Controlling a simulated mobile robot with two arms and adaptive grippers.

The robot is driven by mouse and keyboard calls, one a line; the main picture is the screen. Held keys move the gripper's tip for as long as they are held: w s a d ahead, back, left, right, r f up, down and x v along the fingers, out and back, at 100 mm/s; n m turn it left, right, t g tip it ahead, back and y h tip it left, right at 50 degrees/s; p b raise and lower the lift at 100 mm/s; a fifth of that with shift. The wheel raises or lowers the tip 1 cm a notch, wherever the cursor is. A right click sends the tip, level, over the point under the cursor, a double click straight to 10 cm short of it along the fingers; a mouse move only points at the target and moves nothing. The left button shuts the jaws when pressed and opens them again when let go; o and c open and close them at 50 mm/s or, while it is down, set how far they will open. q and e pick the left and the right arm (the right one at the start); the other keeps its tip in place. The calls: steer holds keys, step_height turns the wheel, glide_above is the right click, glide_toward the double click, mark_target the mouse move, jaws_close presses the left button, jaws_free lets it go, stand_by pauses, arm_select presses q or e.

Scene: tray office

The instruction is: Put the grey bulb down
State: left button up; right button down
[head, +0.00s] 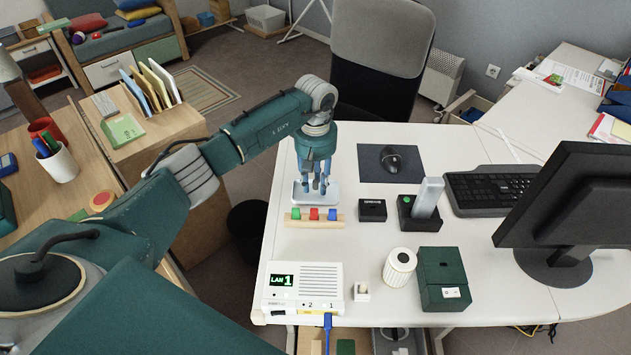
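My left gripper (315,188) points straight down over a small pale tray (299,198) on the white desk. Its blue-grey fingers reach down to about the tray's surface. I cannot make out a grey bulb clearly; the space between the fingers is too small and partly hidden to tell whether it is there. Whether the fingers are open or shut does not show. My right gripper is not in view.
A wooden strip with green, red and blue blocks (314,216) lies just in front of the tray. A black box (372,210), a black holder with a pale upright block (428,197), a mouse pad (374,170) and a LAN box (303,286) stand nearby.

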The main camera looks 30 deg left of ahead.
mark_target(315, 181)
arm_select(q)
steer(key=shift+r, duration=0.1)
steer(key=shift+r+p, duration=0.25)
steer(key=shift+p, duration=0.1)
step_height(315, 181, up, 13)
steer(key=p, duration=0.7)
steer(key=shift+f, duration=0.2)
steer(key=shift+f, duration=0.1)
